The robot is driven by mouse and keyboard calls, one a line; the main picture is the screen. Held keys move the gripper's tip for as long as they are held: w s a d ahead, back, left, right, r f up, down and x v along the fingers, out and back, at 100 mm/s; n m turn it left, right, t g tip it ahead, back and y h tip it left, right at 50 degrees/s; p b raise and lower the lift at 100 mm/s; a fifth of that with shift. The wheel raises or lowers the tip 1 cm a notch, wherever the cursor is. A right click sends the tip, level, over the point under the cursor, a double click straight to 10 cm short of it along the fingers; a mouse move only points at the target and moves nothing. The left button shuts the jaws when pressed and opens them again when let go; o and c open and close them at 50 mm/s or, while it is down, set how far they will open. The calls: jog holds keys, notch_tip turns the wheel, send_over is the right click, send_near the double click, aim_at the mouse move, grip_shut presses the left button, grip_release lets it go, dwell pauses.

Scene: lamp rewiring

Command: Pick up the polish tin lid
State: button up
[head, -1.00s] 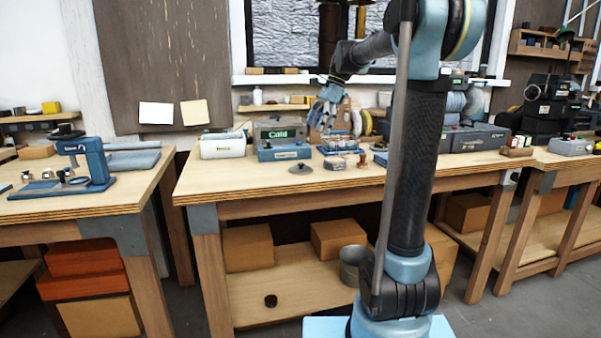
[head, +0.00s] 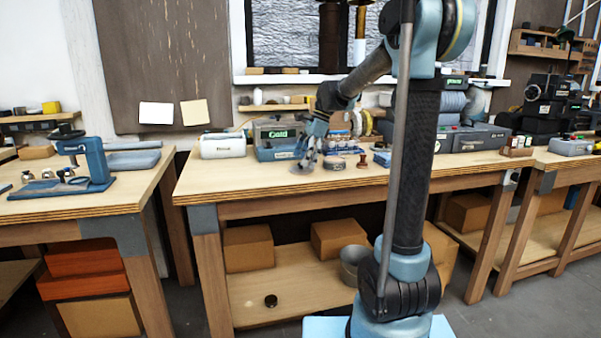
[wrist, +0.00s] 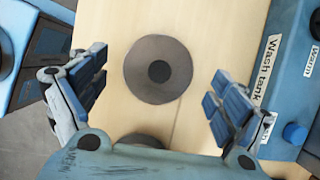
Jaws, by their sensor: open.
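A round grey lid (wrist: 148,82) with a dark central knob lies flat on the wooden bench top, which I take to be the polish tin lid. In the wrist view it lies between the two blue-padded fingers of my gripper (wrist: 160,78), with bench showing on both sides. My gripper is open and empty, pointing down above the lid. In the head view my gripper (head: 305,158) is low over the front of the middle bench and largely covers the lid. A round tin (head: 335,162) stands just right of it.
A blue tank labelled "Wash tank" (wrist: 285,75) flanks the right finger in the wrist view. Behind my gripper stands a blue box with a green display (head: 278,138). A white container (head: 223,146) is left; a small brown object (head: 362,161) is right. The bench's front-left is clear.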

jog(key=shift+a+f, duration=0.2)
jog(key=shift+f, duration=0.25)
jog(key=shift+s, duration=0.1)
jog(key=c, duration=1.1)
jog(key=shift+c, duration=0.4)
